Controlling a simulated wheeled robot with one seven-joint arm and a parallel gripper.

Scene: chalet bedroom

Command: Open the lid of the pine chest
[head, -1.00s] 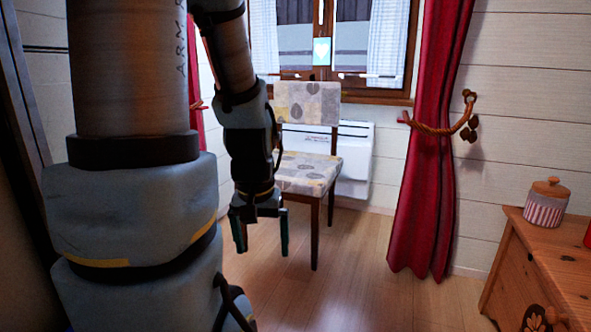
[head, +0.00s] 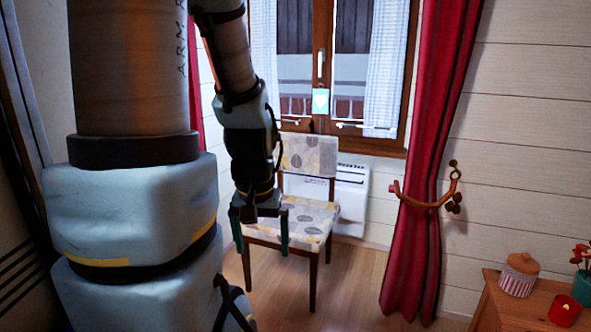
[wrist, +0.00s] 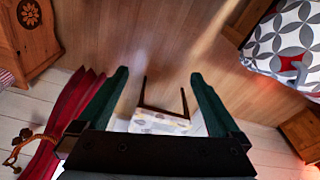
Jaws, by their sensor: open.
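A pine piece of furniture (head: 490,308) is cut off at the lower right of the head view, with small items on its top. A pine piece with a dark carved rosette (wrist: 32,48) shows at the upper left of the wrist view. I cannot tell whether either is the pine chest, and no lid is clearly visible. My gripper (head: 260,234) hangs fingers down in front of the chair, away from the pine furniture. In the wrist view my gripper (wrist: 158,92) is open, with nothing held between its fingers.
A patterned chair (head: 306,215) stands below the window. A red curtain (head: 425,190) hangs between chair and pine furniture. A striped jar (head: 519,274), red candle (head: 565,310) and flowers (head: 582,258) stand on the pine top. A patterned bed cover (wrist: 285,42) is upper right in the wrist view.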

